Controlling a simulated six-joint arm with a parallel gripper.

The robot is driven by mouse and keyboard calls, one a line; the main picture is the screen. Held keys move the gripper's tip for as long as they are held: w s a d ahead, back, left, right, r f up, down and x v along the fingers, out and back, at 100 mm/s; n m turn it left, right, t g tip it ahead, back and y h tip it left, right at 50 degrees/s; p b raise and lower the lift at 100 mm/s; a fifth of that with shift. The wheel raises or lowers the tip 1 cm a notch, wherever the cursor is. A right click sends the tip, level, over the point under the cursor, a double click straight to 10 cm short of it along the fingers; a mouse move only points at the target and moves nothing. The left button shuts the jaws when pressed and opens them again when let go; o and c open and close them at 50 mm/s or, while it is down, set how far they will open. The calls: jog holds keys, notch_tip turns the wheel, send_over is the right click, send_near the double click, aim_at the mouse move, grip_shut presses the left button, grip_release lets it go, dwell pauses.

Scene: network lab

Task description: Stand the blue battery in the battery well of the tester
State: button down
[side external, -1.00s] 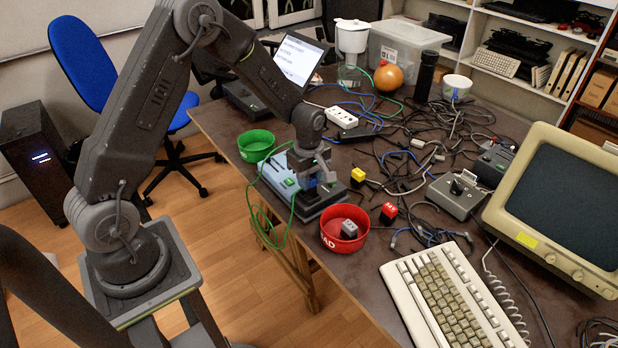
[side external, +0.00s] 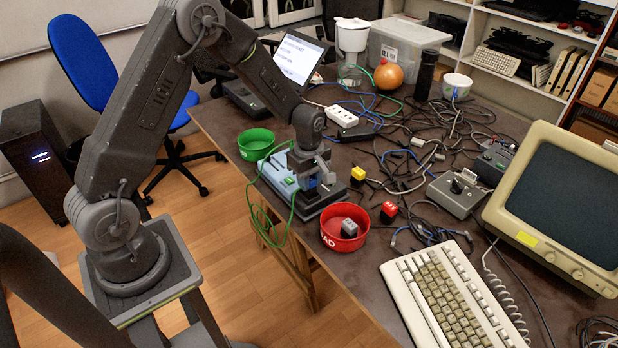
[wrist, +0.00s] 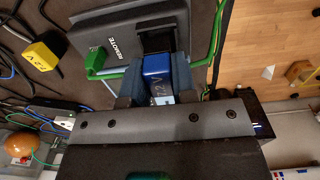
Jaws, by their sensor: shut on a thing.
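The blue battery (wrist: 158,76) has pale lettering on its face and sits between the two fingers of my gripper (wrist: 154,84), which is shut on it. In the side external view my gripper (side external: 316,177) is over the front end of the tester (side external: 312,206), and only a little blue shows between the fingers. In the wrist view the tester (wrist: 118,38) is a dark grey box marked REMOTE. Its dark well (wrist: 157,36) lies right at the battery's far end. I cannot tell whether the battery's end is inside the well or just above it.
A yellow battery (side external: 358,174) and a red block (side external: 389,209) stand to the right. A red bowl (side external: 330,241) holds a grey block (side external: 349,228). A green bowl (side external: 256,137) stands behind; a green cable (wrist: 217,40) runs beside the tester. Tangled cables cover the table's middle.

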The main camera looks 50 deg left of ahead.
jog(key=shift+f, duration=0.75)
jog(key=c, duration=0.8)
grip_release()
jog(key=shift+c, duration=0.2)
notch_tip(320, 180, up, 14)
